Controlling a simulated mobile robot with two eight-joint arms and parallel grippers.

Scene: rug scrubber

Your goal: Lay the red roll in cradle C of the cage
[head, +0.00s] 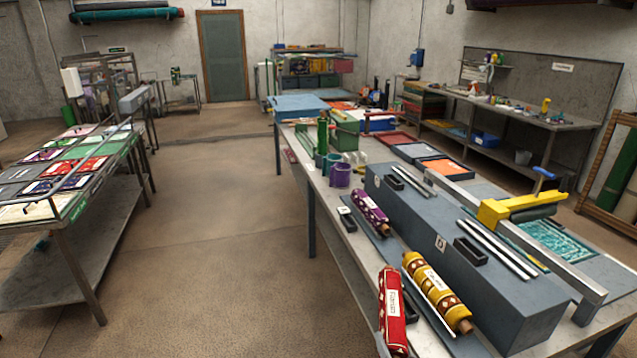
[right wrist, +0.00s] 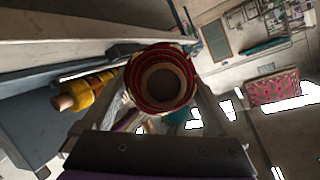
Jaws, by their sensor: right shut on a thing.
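The red roll (head: 392,308) has a white label and shows near the front edge of the bench in the head view, left of the yellow roll. In the right wrist view the red roll (right wrist: 135,85) is seen end-on, with a dark hollow core. My right gripper (right wrist: 160,92) is shut on it, one finger on each side. I cannot tell its height above the bench. A dark cradle (head: 468,251) sits on a long blue-grey box marked D (head: 400,216). I cannot make out a letter C. My left gripper is not in view.
A yellow roll (head: 432,288) and a purple roll (head: 370,212) lie on the bench (head: 323,187) beside the box. A yellow carriage (head: 495,213) sits on a metal rail behind them.

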